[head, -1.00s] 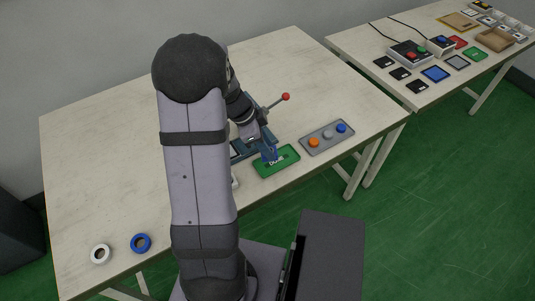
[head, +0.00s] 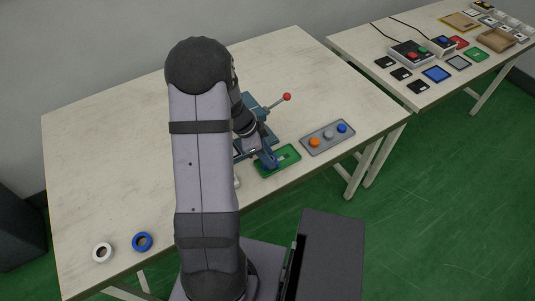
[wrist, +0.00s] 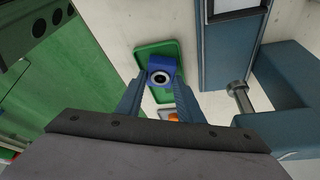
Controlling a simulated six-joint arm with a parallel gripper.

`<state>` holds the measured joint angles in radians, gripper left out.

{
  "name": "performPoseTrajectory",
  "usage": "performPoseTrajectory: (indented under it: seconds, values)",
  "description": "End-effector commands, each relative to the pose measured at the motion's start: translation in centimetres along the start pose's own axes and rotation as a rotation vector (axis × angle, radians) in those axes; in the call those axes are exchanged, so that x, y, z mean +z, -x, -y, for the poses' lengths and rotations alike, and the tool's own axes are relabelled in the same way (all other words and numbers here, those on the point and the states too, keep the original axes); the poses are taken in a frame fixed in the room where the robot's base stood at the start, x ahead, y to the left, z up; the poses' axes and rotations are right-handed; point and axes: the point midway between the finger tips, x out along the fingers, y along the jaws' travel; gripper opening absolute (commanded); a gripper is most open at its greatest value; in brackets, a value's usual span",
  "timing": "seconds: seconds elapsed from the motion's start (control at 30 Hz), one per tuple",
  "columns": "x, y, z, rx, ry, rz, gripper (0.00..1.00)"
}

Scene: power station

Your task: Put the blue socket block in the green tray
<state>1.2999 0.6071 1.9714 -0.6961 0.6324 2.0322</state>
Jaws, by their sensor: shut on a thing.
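The blue socket block (wrist: 161,69) has a dark round hole with a pale ring in its face. My gripper (wrist: 160,86) is shut on it, with one finger on each side. The green tray (head: 291,154) lies on the near table, and its rim shows behind the block in the wrist view (wrist: 149,47). The block is over the tray's area; I cannot tell whether it touches the tray floor. In the head view my gripper (head: 270,162) is over the tray's left part and mostly hides the block.
A blue-grey clamp device with a red-knobbed lever (head: 286,97) stands just behind the tray. A grey tray (head: 316,150) with orange, grey and blue round pieces is to the right. White (head: 103,252) and blue (head: 142,241) rings lie at front left. The table's left is clear.

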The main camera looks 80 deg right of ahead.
Motion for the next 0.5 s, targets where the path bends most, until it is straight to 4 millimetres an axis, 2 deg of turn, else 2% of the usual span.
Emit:
performPoseTrajectory:
  seconds: [0.13, 0.17, 0.2, 0.5]
  values:
    - [0.15, -0.38, 0.01, 0.0, 0.0, 0.0, 0.07]
    - [0.1, -0.25, -0.01, 0.0, 0.0, 0.0, 0.41]
    - [0.09, -0.22, -0.01, 0.0, 0.0, 0.0, 0.5]
    - [0.08, -0.19, -0.01, 0.0, 0.0, 0.0, 0.52]
